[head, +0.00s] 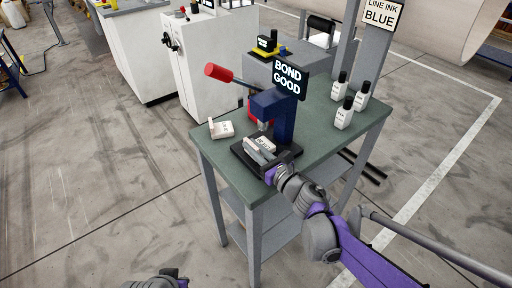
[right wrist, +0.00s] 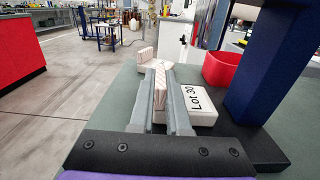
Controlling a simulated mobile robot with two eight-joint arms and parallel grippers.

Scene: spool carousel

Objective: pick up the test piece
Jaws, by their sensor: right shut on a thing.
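The test piece is a cream block with a flat part labelled "Lot 30" (right wrist: 198,104) and an upright ridged part (right wrist: 160,84). In the head view the test piece (head: 267,144) is at the dark base of the blue press. My right gripper (head: 258,150) reaches in from the front right. In the right wrist view its two grey fingers (right wrist: 160,95) are shut on the ridged part. I cannot tell whether the block still touches the base. My left gripper (head: 168,274) shows only partly at the bottom edge, away from the table; its jaws are unclear.
The blue press (head: 283,125) with a red-tipped lever and "BOND GOOD" sign (head: 288,78) rises just behind. A similar cream block (head: 221,129) lies left on the green table (head: 320,140). Several black-capped white bottles (head: 344,113) stand right. A red bin (right wrist: 221,69) is close behind.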

